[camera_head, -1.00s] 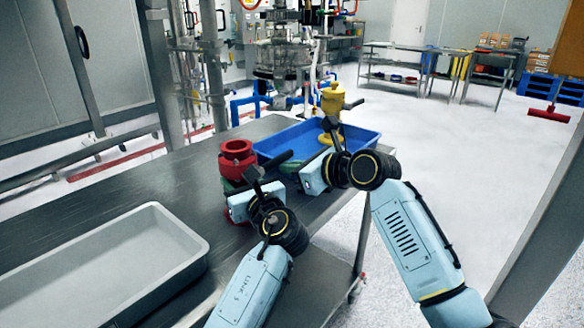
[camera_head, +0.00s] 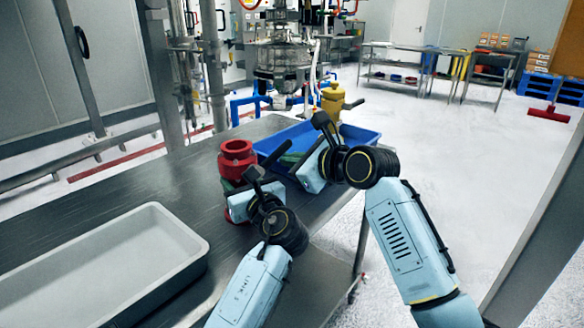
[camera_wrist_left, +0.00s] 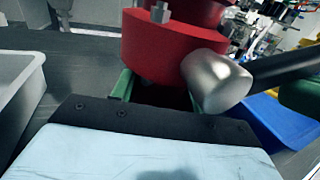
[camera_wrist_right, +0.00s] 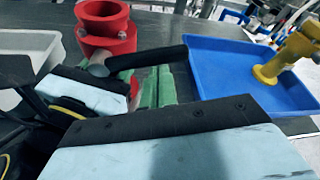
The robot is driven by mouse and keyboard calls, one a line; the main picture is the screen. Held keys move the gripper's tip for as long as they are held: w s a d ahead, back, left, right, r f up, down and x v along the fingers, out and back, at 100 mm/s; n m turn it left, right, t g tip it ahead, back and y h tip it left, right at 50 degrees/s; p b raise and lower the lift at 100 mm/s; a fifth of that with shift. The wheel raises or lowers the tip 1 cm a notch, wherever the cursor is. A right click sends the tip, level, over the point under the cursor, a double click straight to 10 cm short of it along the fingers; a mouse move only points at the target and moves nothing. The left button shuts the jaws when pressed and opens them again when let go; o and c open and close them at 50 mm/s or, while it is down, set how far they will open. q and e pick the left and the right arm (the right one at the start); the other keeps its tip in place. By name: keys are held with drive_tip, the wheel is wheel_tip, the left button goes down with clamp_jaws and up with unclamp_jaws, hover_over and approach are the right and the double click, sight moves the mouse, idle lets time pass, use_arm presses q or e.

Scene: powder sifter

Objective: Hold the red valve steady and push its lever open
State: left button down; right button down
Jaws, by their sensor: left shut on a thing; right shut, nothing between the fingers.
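The red valve (camera_head: 237,160) stands upright on the steel table, with a round flange on top. Its black lever (camera_wrist_right: 150,58) sticks out sideways from a metal stem toward the blue tray; it also shows in the left wrist view (camera_wrist_left: 285,67). My left gripper (camera_head: 230,185) is shut on the valve's body below the red collar; its green fingers are partly hidden in the left wrist view. My right gripper (camera_wrist_right: 157,86) is shut and empty, its green fingers together right beside the lever. I cannot tell whether they touch it.
A blue tray (camera_head: 362,140) lies behind my right gripper, with a yellow valve (camera_head: 333,100) at it. A pale grey tray (camera_head: 110,268) takes up the table's near left. Bare table lies between the grey tray and the red valve. The table's right edge runs below my right gripper.

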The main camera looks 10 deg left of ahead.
drive_tip(key=n, duration=0.1)
drive_tip(key=r+n+t, duration=0.1)
drive_tip(key=r, duration=0.1)
drive_tip(key=shift+s+a+r+n+t, duration=0.25)
drive_tip(key=shift+s+n+t, duration=0.05)
drive_tip(key=shift+s+n, duration=0.1)
drive_tip(key=shift+s+a+r+n+t, duration=0.2)
drive_tip(key=shift+s+r+n+t, duration=0.25)
drive_tip(key=shift+n, duration=0.35)
drive_tip(key=shift+s+a+r+n+t, duration=0.2)
drive_tip(key=shift+r+n+t, duration=0.25)
drive_tip(key=shift+n, duration=0.35)
drive_tip(key=w+f, duration=0.1)
drive_tip(key=w+d, duration=0.1)
drive_tip(key=shift+w+d+f, duration=0.3)
drive_tip(key=shift+w+f, duration=0.05)
drive_tip(key=shift+f, duration=0.05)
drive_tip(key=shift+d, duration=0.3)
drive_tip(key=v, duration=0.9)
drive_tip(key=shift+s+r, duration=0.15)
drive_tip(key=shift+r, duration=0.05)
drive_tip(key=shift+d, duration=0.1)
